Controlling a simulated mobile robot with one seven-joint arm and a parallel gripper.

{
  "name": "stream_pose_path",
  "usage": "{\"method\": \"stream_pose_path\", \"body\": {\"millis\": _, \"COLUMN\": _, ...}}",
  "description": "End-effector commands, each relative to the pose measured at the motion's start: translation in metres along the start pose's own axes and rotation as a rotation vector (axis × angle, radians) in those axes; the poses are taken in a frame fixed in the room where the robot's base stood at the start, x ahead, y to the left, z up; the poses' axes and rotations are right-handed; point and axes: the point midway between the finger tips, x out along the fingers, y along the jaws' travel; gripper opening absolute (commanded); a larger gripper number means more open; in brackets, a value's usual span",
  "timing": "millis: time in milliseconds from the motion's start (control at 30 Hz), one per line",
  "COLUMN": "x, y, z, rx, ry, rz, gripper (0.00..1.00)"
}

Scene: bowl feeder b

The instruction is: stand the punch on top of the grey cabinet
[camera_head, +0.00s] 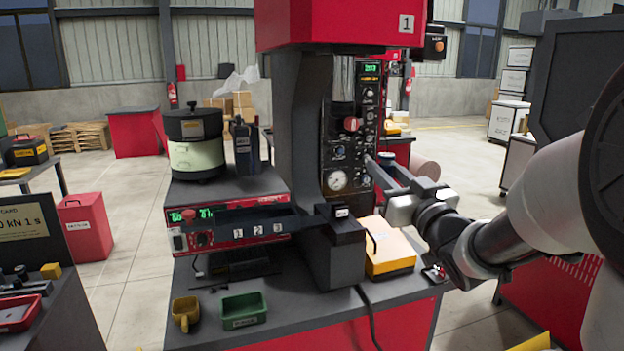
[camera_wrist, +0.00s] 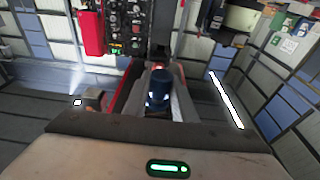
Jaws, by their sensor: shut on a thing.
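My gripper (camera_head: 375,170) is shut on the punch, beside the press's control panel. The punch is a dark blue cylinder (camera_wrist: 158,88) between the two fingers in the wrist view; its lower part is hidden. In the head view a small dark cylinder shows at the fingers, partly covered by them. A dark grey cabinet-like block (camera_head: 562,75) stands at the upper right, partly hidden by my arm. I cannot tell for sure that it is the grey cabinet.
The press (camera_head: 303,140) with its red head stands on the bench (camera_head: 300,318). A yellow case (camera_head: 390,252), a green tray (camera_head: 243,310) and a yellow cup (camera_head: 185,311) lie on the bench. A round pot-like feeder (camera_head: 194,150) stands on the left unit. Open floor lies behind.

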Motion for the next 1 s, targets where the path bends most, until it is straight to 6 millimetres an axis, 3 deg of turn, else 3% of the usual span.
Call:
{"method": "stream_pose_path", "body": {"millis": 33, "x": 0.001, "y": 0.0, "z": 0.002, "rx": 0.001, "ry": 0.001, "rz": 0.0, "gripper": 0.0}}
{"method": "stream_pose_path", "body": {"millis": 333, "x": 0.005, "y": -0.003, "z": 0.095, "rx": -0.011, "ry": -0.008, "rz": 0.092, "gripper": 0.0}}
{"method": "stream_pose_path", "body": {"millis": 500, "x": -0.005, "y": -0.003, "z": 0.148, "rx": -0.034, "ry": -0.008, "rz": 0.187, "gripper": 0.0}}
{"method": "stream_pose_path", "body": {"millis": 767, "x": -0.027, "y": -0.006, "z": 0.206, "rx": -0.061, "ry": -0.005, "rz": 0.306, "gripper": 0.0}}
{"method": "stream_pose_path", "body": {"millis": 833, "x": -0.022, "y": -0.004, "z": 0.181, "rx": -0.065, "ry": 0.004, "rz": 0.311, "gripper": 0.0}}
{"method": "stream_pose_path", "body": {"millis": 1000, "x": -0.016, "y": -0.004, "z": 0.149, "rx": -0.064, "ry": 0.003, "rz": 0.309, "gripper": 0.0}}
